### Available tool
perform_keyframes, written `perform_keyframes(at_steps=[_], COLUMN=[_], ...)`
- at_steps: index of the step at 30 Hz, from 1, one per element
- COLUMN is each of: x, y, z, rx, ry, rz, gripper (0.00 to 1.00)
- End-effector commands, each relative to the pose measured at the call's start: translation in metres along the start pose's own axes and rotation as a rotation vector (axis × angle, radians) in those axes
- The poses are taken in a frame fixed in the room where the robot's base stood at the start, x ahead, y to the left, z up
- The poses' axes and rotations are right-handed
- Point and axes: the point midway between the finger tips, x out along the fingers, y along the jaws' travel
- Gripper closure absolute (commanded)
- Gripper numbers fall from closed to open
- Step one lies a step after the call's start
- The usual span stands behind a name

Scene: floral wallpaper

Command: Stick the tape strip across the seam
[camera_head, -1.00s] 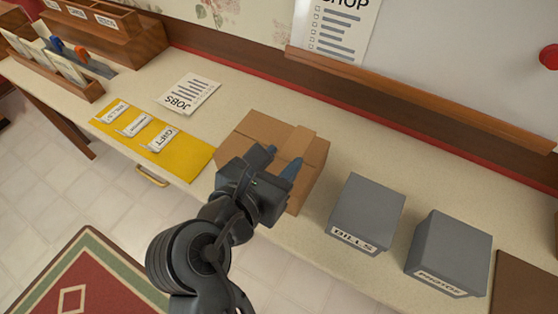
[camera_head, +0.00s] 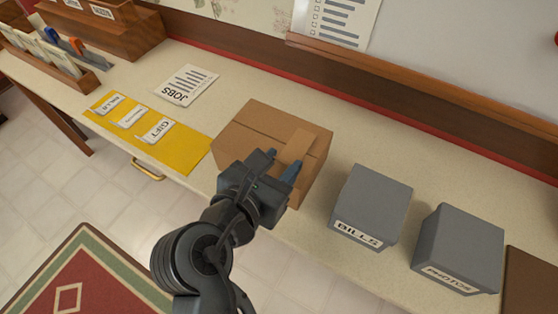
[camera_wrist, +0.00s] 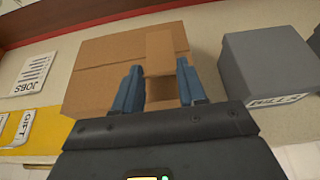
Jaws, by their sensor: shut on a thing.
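A brown cardboard box (camera_head: 250,128) sits on the counter, with a seam line running along its top. It also shows in the wrist view (camera_wrist: 92,75). A tan tape strip (camera_head: 298,147) lies over the right part of the box top, crossing the seam line. In the wrist view the strip (camera_wrist: 160,48) reaches from between the fingers towards the far edge. My gripper (camera_head: 281,164) is shut on the strip's near end, its blue-grey fingers on either side. I cannot tell whether the strip touches the cardboard.
Two grey boxes, BILLS (camera_head: 371,205) and PHOTOS (camera_head: 459,246), stand to the right. A yellow mat (camera_head: 190,154) with labelled cards and a JOBS sheet (camera_head: 186,85) lie to the left. A wooden ledge (camera_head: 420,100) runs behind.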

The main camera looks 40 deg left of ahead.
Motion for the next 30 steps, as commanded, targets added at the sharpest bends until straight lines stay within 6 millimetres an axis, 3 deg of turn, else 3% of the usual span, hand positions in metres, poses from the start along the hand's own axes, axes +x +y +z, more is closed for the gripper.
perform_keyframes(at_steps=[30], x=[0.0026], y=[0.0], z=[-0.0057], rx=[-0.001], ry=[0.0], rz=[0.0], gripper=[0.87])
